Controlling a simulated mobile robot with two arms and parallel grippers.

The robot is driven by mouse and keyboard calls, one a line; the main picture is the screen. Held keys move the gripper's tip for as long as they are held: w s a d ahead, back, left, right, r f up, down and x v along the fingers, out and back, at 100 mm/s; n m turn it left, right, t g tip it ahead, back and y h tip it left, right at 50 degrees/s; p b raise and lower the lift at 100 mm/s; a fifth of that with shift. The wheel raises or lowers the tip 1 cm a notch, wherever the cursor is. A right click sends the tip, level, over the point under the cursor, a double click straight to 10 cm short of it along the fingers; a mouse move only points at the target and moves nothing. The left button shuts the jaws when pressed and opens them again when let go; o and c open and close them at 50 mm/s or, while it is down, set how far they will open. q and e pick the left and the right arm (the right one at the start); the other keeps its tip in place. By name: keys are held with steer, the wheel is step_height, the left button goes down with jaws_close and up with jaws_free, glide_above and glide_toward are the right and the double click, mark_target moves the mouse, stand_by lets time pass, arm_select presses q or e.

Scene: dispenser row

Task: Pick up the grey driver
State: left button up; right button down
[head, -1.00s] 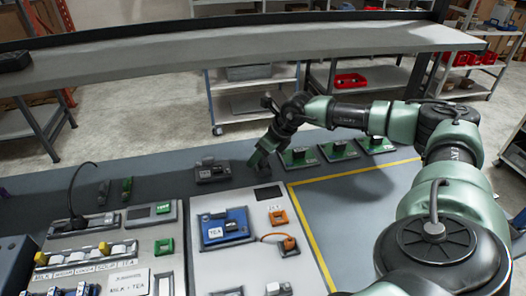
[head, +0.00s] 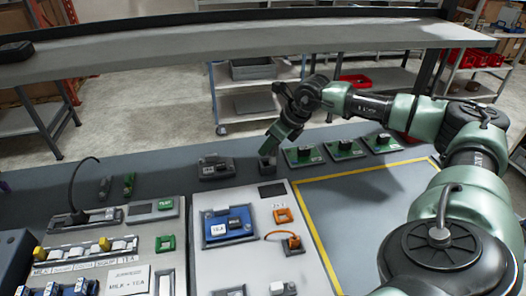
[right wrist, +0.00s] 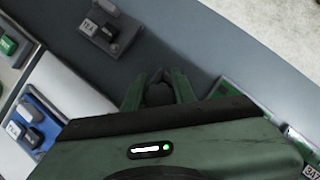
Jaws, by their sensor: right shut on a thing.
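The right gripper (head: 270,149) is over the dark strip at the back of the work table, fingers pointing down. Its fingers (right wrist: 159,90) are shut on a dark grey rounded thing, which looks like the top of the grey driver (right wrist: 158,94). In the head view a small dark block, likely the driver (head: 267,163), shows just below the fingertips. Its lower part is hard to make out, and I cannot tell whether it touches the table. The left gripper is not in view.
A grey fixture (head: 214,168) stands left of the gripper, and green boards (head: 302,156) stand to its right. In front are a blue TEA module (head: 228,225) and an orange part (head: 284,215) on a light panel. The yellow-edged mat (head: 365,215) is clear.

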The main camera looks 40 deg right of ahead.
steer(key=s+d+b, duration=0.1)
steer(key=s, duration=0.4)
steer(key=s+d+b, duration=0.2)
steer(key=s, duration=0.3)
steer(key=s+d+b, duration=0.1)
steer(key=s+b, duration=0.1)
steer(key=s, duration=0.3)
steer(key=shift+s+d, duration=0.2)
steer(key=shift+s, duration=0.05)
steer(key=shift+r, duration=0.1)
steer(key=c, duration=1.9)
jaws_free()
steer(key=shift+c, duration=0.2)
jaws_close()
step_height(320, 180, up, 5)
steer(key=shift+p, duration=1.25)
